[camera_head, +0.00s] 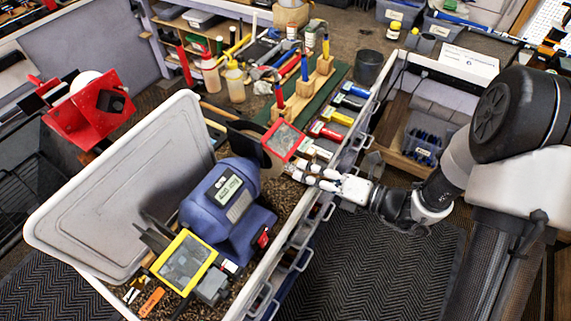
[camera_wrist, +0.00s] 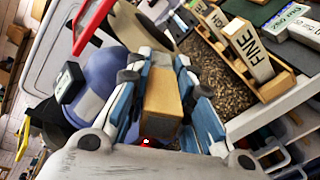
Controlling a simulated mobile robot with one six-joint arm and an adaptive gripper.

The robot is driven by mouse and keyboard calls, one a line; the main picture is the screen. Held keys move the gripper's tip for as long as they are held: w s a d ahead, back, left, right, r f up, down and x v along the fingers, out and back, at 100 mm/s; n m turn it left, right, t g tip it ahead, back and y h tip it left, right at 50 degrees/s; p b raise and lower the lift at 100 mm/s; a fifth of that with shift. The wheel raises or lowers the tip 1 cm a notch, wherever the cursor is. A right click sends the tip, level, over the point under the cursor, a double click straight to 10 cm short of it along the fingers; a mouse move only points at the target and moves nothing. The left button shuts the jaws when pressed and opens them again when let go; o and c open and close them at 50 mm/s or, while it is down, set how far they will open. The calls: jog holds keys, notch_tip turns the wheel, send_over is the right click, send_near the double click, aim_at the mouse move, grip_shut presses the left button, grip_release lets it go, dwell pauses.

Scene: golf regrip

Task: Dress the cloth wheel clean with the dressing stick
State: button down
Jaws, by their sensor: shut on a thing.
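My gripper (camera_head: 312,177) is at the right of the blue buffing machine (camera_head: 222,205), just over the near rim of the tray that holds it. In the wrist view my gripper (camera_wrist: 163,65) is shut on a tan, block-like stick, which I take to be the dressing stick (camera_wrist: 162,103). The tan cloth wheel (camera_wrist: 137,28) shows ahead of the fingers, partly behind a red-framed shield. In the head view the cloth wheel (camera_head: 269,158) is mostly hidden by the shield. I cannot tell whether the stick touches the wheel.
The red-framed shield (camera_head: 283,141) and a yellow-framed shield (camera_head: 183,262) flank the machine. A large grey lid (camera_head: 125,190) stands behind it. A wooden rack holds a block marked FINE (camera_wrist: 249,41). Brown granules (camera_wrist: 226,73) cover the tray floor. Bottles and tools fill the back.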

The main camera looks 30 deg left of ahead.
jog(key=shift+w, duration=0.25)
jog(key=shift+s+p, duration=0.25)
jog(key=shift+p, duration=0.1)
jog(key=shift+d, duration=0.1)
jog(key=shift+s+d+p, duration=0.1)
jog(key=shift+d+p, duration=0.35)
jog(key=shift+d, duration=1.2)
jog(key=d+p, duration=0.1)
jog(key=d, duration=0.5)
jog(key=shift+s, duration=0.25)
